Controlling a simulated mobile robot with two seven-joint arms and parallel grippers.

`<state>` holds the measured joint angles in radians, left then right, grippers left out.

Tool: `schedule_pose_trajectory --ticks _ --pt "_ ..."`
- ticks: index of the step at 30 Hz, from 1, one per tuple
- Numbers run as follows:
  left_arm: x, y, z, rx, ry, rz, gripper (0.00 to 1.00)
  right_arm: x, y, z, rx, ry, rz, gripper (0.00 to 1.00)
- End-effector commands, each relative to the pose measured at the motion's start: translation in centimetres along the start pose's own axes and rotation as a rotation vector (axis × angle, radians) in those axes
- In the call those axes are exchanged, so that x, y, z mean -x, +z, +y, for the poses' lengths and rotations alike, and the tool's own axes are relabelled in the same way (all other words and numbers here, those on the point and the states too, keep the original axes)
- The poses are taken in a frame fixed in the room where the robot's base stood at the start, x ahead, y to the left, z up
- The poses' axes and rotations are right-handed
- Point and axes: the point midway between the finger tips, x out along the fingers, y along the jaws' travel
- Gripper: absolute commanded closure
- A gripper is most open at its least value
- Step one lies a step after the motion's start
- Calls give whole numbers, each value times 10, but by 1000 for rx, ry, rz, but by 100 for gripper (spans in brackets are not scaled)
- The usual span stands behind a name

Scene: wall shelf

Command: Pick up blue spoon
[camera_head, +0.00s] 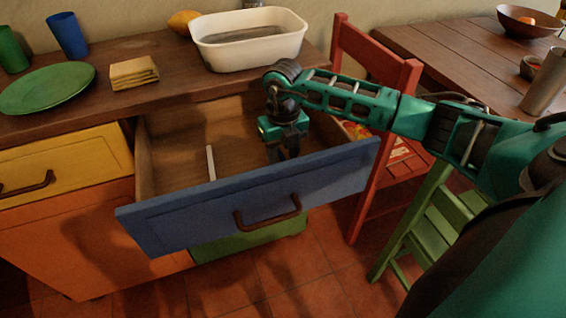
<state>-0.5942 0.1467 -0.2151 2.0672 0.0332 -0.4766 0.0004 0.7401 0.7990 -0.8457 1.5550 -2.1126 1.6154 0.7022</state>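My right arm comes in from the right, and my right gripper (284,152) points down inside the open blue drawer (250,199). The fingertips are low in the drawer, partly dark and close to the drawer front, so their opening and anything between them are unclear. I cannot make out a blue spoon; the drawer front hides part of the drawer floor. A thin pale upright strip (211,163) shows in the drawer, left of the gripper; I cannot tell what it is. My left gripper is not in view.
A red chair (372,60) and a green step stool (425,225) stand right of the drawer. A closed yellow drawer (70,162) is left.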

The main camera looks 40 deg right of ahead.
Motion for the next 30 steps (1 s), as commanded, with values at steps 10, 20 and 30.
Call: schedule_pose_trajectory --ticks 10,20,30 --pt "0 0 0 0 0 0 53 1 0 0 0 0 -1 73" --pt "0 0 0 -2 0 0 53 1 0 0 0 0 -1 100" --pt "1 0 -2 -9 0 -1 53 3 1 0 0 0 -2 100"
